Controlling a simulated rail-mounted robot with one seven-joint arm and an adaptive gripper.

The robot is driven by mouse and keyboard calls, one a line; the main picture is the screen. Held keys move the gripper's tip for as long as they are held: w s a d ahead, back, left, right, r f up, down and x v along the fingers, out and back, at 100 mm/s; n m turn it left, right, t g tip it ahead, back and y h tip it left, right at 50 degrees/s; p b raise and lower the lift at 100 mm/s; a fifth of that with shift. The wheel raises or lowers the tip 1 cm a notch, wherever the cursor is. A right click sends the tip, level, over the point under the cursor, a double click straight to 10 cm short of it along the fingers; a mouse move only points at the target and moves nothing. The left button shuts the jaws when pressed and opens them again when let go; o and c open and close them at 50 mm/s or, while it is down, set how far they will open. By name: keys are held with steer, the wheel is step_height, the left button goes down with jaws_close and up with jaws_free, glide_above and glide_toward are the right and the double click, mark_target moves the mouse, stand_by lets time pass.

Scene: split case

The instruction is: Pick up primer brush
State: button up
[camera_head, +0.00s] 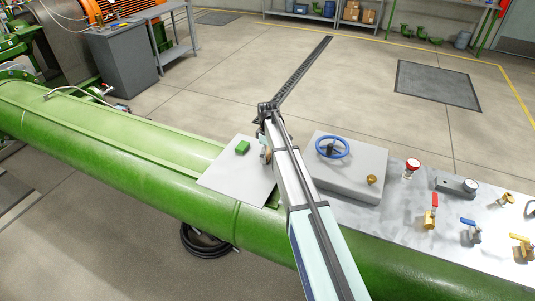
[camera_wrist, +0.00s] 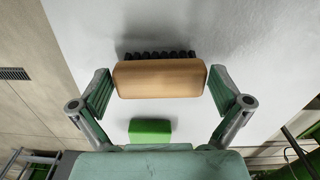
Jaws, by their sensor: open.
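The primer brush (camera_wrist: 160,79) shows in the wrist view as a tan wooden block with a row of black bristles along its far side. It is over a pale plate (camera_wrist: 82,28). My gripper (camera_wrist: 160,88) is open, with one finger on each side of the brush. Small gaps seem to show at both ends of the block; I cannot tell the depth between it and the fingertips. In the head view a small part of the brush (camera_head: 265,154) shows beside my arm, which hides most of my gripper there.
A green block (camera_head: 242,147) lies on the plate (camera_head: 216,172), close to the brush; the wrist view also shows it (camera_wrist: 150,130). To the right stand a grey box with a blue handwheel (camera_head: 332,147) and several valves. The plate rests on a large green pipe (camera_head: 110,150).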

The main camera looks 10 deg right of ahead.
mark_target(268, 152)
steer(key=shift+f, duration=0.2)
steer(key=c, duration=0.9)
steer(key=shift+r, duration=0.15)
step_height(268, 152, up, 20)
steer(key=b, duration=0.5)
steer(key=shift+o, duration=1.2)
steer(key=shift+c, duration=0.5)
